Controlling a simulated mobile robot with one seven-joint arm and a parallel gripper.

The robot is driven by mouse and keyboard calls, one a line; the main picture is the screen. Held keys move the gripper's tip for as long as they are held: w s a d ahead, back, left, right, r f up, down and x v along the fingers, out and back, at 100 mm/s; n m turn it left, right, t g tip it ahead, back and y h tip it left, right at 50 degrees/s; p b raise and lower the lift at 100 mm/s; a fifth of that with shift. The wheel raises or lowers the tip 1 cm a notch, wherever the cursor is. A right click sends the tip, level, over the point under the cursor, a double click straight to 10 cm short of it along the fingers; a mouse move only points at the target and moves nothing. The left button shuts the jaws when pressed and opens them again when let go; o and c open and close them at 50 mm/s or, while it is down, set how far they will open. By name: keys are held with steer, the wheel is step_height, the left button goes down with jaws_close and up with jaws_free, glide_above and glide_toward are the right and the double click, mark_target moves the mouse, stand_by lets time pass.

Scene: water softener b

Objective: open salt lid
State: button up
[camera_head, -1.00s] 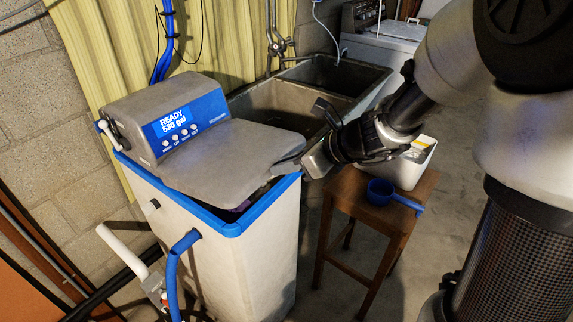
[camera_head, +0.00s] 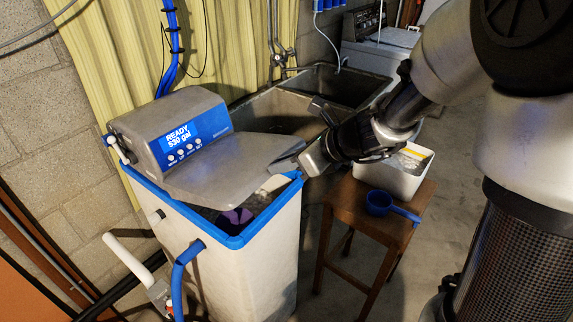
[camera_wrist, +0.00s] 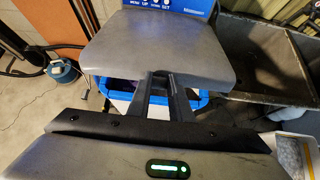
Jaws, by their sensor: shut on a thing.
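The grey salt lid (camera_head: 228,168) of the water softener is tilted up at its front edge, its back side at the control panel. It also shows in the wrist view (camera_wrist: 155,48). My gripper (camera_head: 301,163) is shut on the lid's front right edge; in the wrist view its two fingers (camera_wrist: 158,88) reach that edge. The softener tank (camera_head: 245,270) is white with a blue rim (camera_head: 240,240). Under the lid an opening shows, with a purple thing (camera_head: 236,217) inside. The control panel (camera_head: 178,138) reads READY 530 gal.
A wooden stool (camera_head: 350,208) to the right holds a white container (camera_head: 400,180) and a blue scoop (camera_head: 380,202). A double sink (camera_head: 290,118) stands behind. Blue and white pipes are at the tank's left. A washing machine (camera_head: 380,55) is at the back.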

steer(key=shift+w+a+r+p, duration=0.2)
steer(key=shift+r+p, duration=0.35)
steer(key=shift+r, duration=0.2)
steer(key=shift+w+a+r+p, duration=0.15)
steer(key=shift+a+r+p, duration=0.1)
steer(key=shift+r+p, duration=0.45)
steer(key=shift+w+a+r+p, duration=0.2)
steer(key=shift+r+p, duration=0.25)
steer(key=shift+r, duration=0.55)
steer(key=w+a+r+p, duration=0.3)
steer(key=r+p, duration=0.4)
steer(key=shift+a, duration=0.4)
steer(key=shift+r, duration=0.1)
steer(key=w+a+r+p, duration=0.2)
steer(key=w+a+r, duration=0.2)
steer(key=a+r, duration=0.1)
steer(key=shift+r, duration=0.3)
